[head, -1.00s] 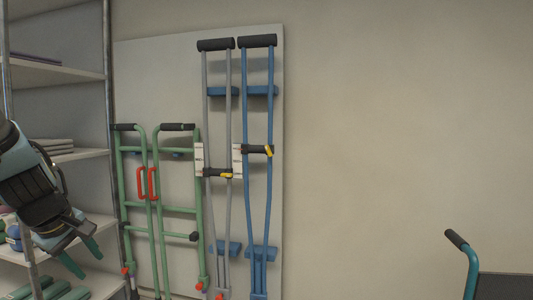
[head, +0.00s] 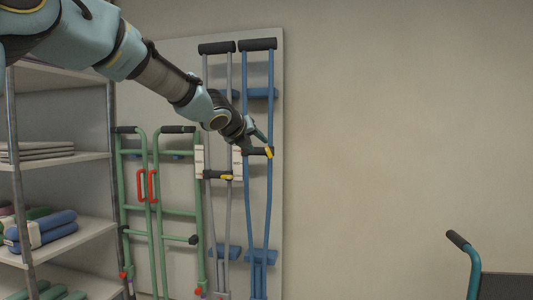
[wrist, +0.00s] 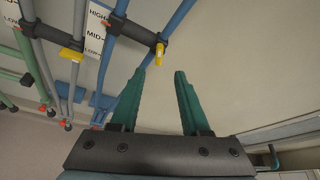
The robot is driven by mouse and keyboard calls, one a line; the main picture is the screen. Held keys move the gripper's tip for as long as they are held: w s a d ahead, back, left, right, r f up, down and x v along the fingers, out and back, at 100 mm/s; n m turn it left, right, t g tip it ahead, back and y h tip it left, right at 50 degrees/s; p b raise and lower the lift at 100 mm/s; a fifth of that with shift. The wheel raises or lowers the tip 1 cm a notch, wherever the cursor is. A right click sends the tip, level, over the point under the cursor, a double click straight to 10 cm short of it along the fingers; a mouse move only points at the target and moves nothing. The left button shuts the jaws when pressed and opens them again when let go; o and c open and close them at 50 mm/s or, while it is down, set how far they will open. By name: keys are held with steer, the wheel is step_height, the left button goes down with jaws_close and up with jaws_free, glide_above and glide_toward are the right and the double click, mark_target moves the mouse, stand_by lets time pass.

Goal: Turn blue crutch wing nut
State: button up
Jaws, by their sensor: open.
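The blue crutch (head: 270,195) hangs upright on the wall board, with a black handgrip across its two tubes. Its yellow wing nut (head: 269,152) sits at the right end of that handgrip, and it also shows in the wrist view (wrist: 159,52). My gripper (head: 264,146) is close to the wing nut in the head view. In the wrist view my gripper's two green fingers (wrist: 164,70) are apart with nothing between them.
A grey crutch with its own yellow wing nut (head: 227,177) hangs just left, beside a white label card (head: 200,162). A green walker frame (head: 197,215) and shelves (head: 70,159) stand further left. The wall to the right is clear, above a wheelchair handle (head: 458,240).

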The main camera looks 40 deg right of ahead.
mark_target(267, 151)
steer(key=p+x, duration=0.1)
steer(key=x, duration=0.8)
steer(key=shift+w+d+f, duration=0.1)
steer(key=shift+d, duration=0.05)
jaws_close()
